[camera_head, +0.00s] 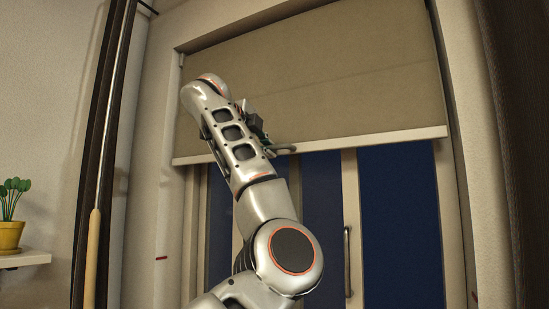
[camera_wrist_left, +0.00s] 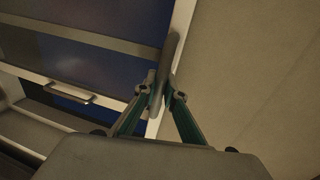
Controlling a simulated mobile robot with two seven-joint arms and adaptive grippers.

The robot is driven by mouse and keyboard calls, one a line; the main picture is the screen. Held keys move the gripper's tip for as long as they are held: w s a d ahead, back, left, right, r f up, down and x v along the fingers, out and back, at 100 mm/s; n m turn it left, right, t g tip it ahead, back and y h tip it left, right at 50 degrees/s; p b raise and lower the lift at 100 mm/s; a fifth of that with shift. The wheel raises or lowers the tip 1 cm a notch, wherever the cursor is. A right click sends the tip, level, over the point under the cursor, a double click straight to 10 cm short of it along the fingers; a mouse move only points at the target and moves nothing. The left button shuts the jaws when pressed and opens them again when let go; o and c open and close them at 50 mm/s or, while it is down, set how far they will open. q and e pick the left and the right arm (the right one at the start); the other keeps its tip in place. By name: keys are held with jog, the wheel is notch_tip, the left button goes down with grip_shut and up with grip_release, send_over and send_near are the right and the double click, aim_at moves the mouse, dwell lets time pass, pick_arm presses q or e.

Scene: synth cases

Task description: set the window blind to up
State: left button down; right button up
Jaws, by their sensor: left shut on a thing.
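The beige window blind (camera_head: 340,75) covers the upper part of the window in the head view. Its pale bottom bar (camera_head: 400,137) hangs nearly level, with dark blue glass showing below. My left gripper (camera_head: 278,148) is at the bar near its middle, partly hidden by my own arm. In the left wrist view, the fingers of the left gripper (camera_wrist_left: 156,94) are shut on a grey pull tab (camera_wrist_left: 171,58) at the bar (camera_wrist_left: 183,20). The blind cloth (camera_wrist_left: 245,75) fills the right side of that view. My right gripper is in neither view.
Window handles show below the blind, one at the middle (camera_head: 347,260). Dark curtains hang at both sides, with a wooden-gripped rod (camera_head: 92,250) by the left one. A potted plant (camera_head: 11,225) stands on a white shelf (camera_head: 28,260) at far left. Small red marks (camera_head: 161,258) are on the window surround.

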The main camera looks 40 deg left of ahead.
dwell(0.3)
pick_arm(q)
jog(key=c, duration=2.1)
grip_release()
jog(key=v, duration=1.2)
jog(key=shift+a, duration=0.1)
